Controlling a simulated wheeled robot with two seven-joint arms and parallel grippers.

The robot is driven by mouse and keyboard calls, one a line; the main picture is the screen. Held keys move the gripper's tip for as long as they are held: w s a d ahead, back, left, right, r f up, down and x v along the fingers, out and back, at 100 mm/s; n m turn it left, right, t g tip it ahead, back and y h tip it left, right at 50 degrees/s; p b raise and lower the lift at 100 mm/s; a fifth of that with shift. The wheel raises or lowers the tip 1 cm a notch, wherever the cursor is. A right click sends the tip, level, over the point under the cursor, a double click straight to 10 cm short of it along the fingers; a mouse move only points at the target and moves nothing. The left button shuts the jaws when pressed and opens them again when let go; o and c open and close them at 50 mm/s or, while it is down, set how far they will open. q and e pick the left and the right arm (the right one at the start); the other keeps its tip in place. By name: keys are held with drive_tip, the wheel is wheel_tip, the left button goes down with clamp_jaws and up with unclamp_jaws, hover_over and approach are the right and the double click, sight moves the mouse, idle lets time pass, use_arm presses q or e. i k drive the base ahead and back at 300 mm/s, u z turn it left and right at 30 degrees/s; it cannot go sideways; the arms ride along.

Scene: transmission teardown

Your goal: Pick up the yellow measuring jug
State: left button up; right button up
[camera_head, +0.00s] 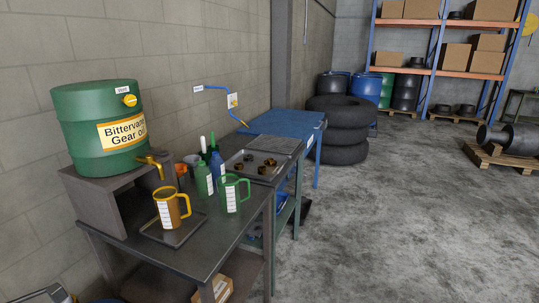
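The yellow measuring jug (171,208) stands upright on a dark flat tray (185,236) on the metal workbench, with its handle toward the right. It has a white graduated strip on its side. Just above and behind it is the yellow tap (150,161) of a green gear oil drum. A similar green measuring jug (233,194) stands to its right and a little behind. Neither of my grippers shows in this view.
The green drum (98,120) sits on a dark stand (85,201) at the left. Green and blue bottles (216,168) and an orange funnel (181,170) are behind the jugs. A tray with brown parts (240,171) lies farther back. Open concrete floor (400,230) is at the right.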

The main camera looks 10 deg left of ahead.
sight(174, 208)
drive_tip(key=z, duration=0.35)
drive_tip(key=k, duration=0.4)
drive_tip(key=z, duration=1)
drive_tip(key=k, duration=0.95)
drive_tip(key=z, duration=0.5)
drive_tip(key=i, duration=1.75)
drive_tip(key=u, duration=0.65)
drive_tip(key=i, duration=1.95)
drive_tip(key=u, duration=1.95)
drive_tip(key=i, duration=1.05)
drive_tip(key=u, duration=0.95)
drive_tip(key=i, duration=0.3)
drive_tip(key=u, duration=0.15)
